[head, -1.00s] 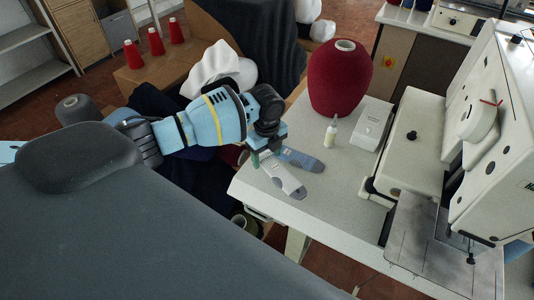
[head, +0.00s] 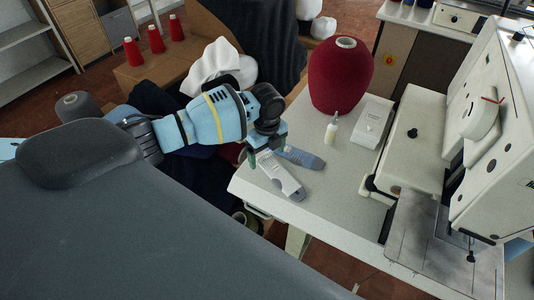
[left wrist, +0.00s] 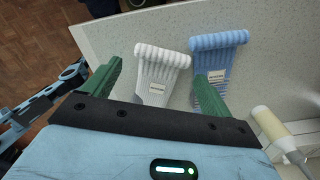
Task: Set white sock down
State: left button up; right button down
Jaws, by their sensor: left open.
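The white sock (head: 282,178) lies on the table top, with a label band near its cuff. In the left wrist view the white sock (left wrist: 160,73) lies between the two green fingers, apart from them. A blue sock (head: 303,157) lies beside it; its ribbed cuff shows in the left wrist view (left wrist: 218,52), behind the right finger. My left gripper (head: 256,154) is over the near end of the socks; in the left wrist view the gripper (left wrist: 155,88) is open and empty. My right gripper is not in view.
A white table (head: 325,210) carries a red yarn cone (head: 338,80), a small bottle (head: 331,130), a white box (head: 372,125) and a sewing machine (head: 415,150). The table front between the socks and the machine is clear.

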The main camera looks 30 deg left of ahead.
pick_arm(q)
notch_tip(320, 180, up, 13)
jog(key=shift+f+p, duration=0.15)
jog(key=shift+p, duration=0.3)
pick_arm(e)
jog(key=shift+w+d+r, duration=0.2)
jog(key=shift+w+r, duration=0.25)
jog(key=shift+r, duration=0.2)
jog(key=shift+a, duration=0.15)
pick_arm(q)
jog(key=shift+f, duration=0.1)
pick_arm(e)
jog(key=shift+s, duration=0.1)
